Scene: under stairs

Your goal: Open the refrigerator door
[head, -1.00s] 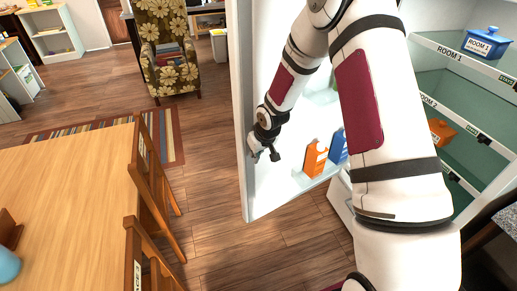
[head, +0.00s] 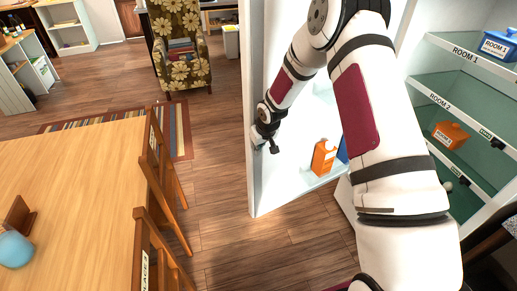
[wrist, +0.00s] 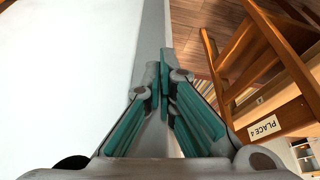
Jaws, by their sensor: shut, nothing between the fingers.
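The refrigerator door (head: 285,190) is a white panel standing open in the head view, its inner face towards me. An orange carton (head: 324,158) and a partly hidden blue carton (head: 342,150) stand on its inner shelf. My gripper (head: 270,147) is at the inner face, close to the door's free edge. In the wrist view my gripper (wrist: 166,72) has its teal-padded fingers together and empty, with the white door (wrist: 70,75) filling the left side and its grey edge at the fingertips. Contact with the door cannot be told. My arm hides part of the door.
Open shelves labelled ROOM 1 and ROOM 2 (head: 440,102) hold a blue pot (head: 497,45) and an orange pot (head: 450,135) at right. A wooden table (head: 70,190) and chairs (head: 165,180) stand at left. Wooden floor (head: 220,200) is clear between chairs and door.

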